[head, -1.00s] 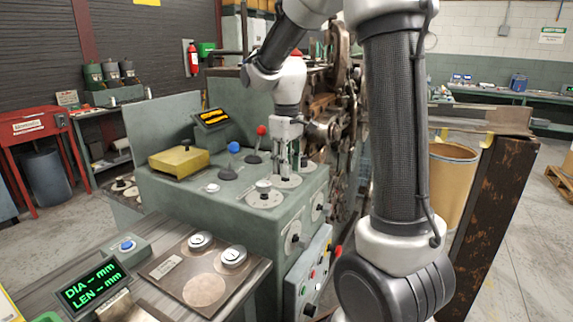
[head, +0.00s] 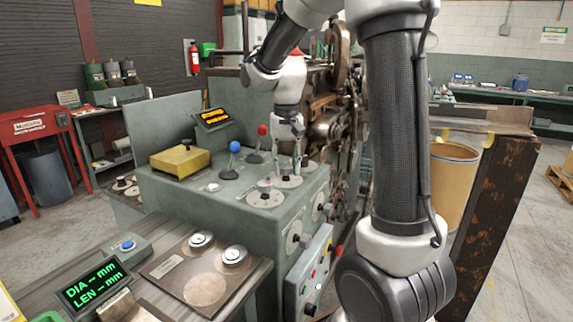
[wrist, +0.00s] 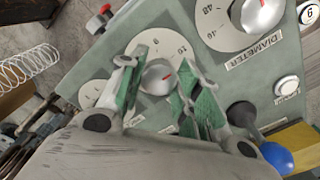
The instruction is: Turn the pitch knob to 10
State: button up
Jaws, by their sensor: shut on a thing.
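The pitch knob (wrist: 158,77) is a silver knob with a red pointer mark, on a pale round dial (wrist: 150,55) with figures 0 and 10 near its edge. Its name label is not readable. The red mark points roughly toward the 10 side; the exact reading is unclear. My gripper (wrist: 157,88) is shut on this knob, its green-padded fingers on either side. In the head view my gripper (head: 299,165) points down at the rear right dial (head: 288,182) on the green machine top, and hides most of the knob.
The larger DIAMETER dial (wrist: 240,20) is beside it, also in the head view (head: 265,199). A blue-balled lever (head: 234,148), a red-balled lever (head: 262,131) and a yellow box (head: 180,162) stand nearby. A coiled spring (wrist: 28,65) shows at left in the wrist view.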

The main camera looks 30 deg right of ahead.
aim_at(286, 167)
jog(key=shift+m, duration=0.3)
jog(key=o, duration=1)
jog(key=shift+o, duration=0.2)
jog(key=shift+r, duration=0.1)
notch_tip(286, 167, up, 12)
